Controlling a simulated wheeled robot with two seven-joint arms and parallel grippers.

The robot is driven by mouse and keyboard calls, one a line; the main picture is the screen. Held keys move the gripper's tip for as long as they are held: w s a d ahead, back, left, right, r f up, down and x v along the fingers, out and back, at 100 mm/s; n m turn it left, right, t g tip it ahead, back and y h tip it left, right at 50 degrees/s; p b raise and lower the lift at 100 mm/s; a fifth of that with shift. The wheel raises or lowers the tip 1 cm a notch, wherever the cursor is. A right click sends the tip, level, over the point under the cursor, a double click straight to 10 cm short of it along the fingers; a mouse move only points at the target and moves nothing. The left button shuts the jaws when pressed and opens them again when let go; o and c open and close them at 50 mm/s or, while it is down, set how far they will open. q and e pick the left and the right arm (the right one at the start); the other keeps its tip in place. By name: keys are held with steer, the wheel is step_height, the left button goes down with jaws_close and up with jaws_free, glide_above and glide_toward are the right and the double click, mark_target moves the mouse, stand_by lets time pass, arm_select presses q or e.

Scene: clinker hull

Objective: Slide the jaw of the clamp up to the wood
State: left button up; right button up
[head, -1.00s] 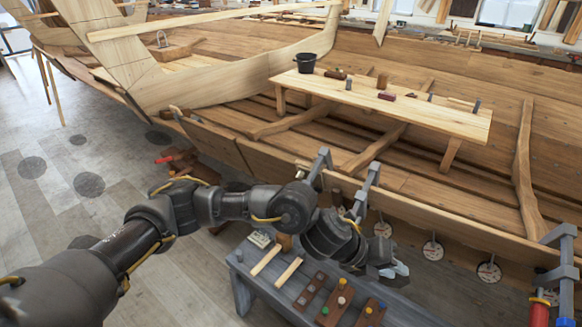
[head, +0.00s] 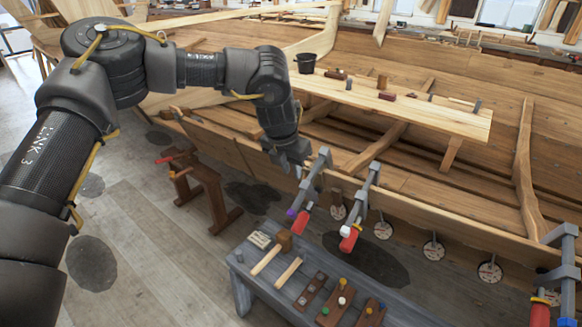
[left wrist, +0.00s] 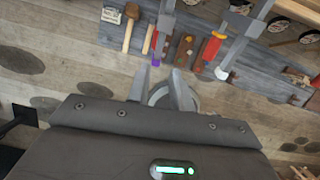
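Grey bar clamps with red handles hang on the hull's upper edge. The left clamp (head: 312,187) has a purple handle end, the middle clamp (head: 367,196) a white one, and a third clamp (head: 558,265) stands at the far right. The left and middle clamps also show in the left wrist view, with the middle clamp's red handle (left wrist: 211,47) clear. Whether their jaws touch the wood is too small to tell. My left gripper (head: 289,166) is just left of the left clamp's top, apart from it. In the left wrist view its fingers (left wrist: 161,84) are spread and empty. My right gripper is out of view.
The wooden hull edge (head: 430,222) runs behind the clamps. A grey bench (head: 262,285) with mallets and small coloured pieces stands below. A brown trestle (head: 212,190) stands left of the clamps. A plank table (head: 420,112) lies inside the hull.

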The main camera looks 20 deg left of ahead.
mark_target(301, 193)
arm_select(q)
steer(key=b+x, duration=0.5)
steer(key=x, duration=0.5)
steer(key=shift+f+b, duration=0.4)
steer(key=shift+b+x, duration=0.55)
steer(key=shift+x, duration=0.7)
steer(key=shift+w+d+r, duration=0.2)
steer(key=shift+w+r, duration=0.05)
steer(key=shift+w, duration=0.45)
steer(key=shift+c, duration=0.4)
steer(key=shift+w+d+r+p, duration=0.2)
steer(key=shift+w+r+p, duration=0.25)
steer(key=shift+w+p, duration=0.05)
steer(key=shift+s+f, duration=0.1)
steer(key=shift+f, duration=0.1)
steer(key=shift+s+a+f, duration=0.1)
steer(key=shift+s, duration=0.05)
steer(key=shift+s+a, duration=0.1)
steer(key=shift+s, duration=0.15)
steer(key=shift+o, duration=1.2)
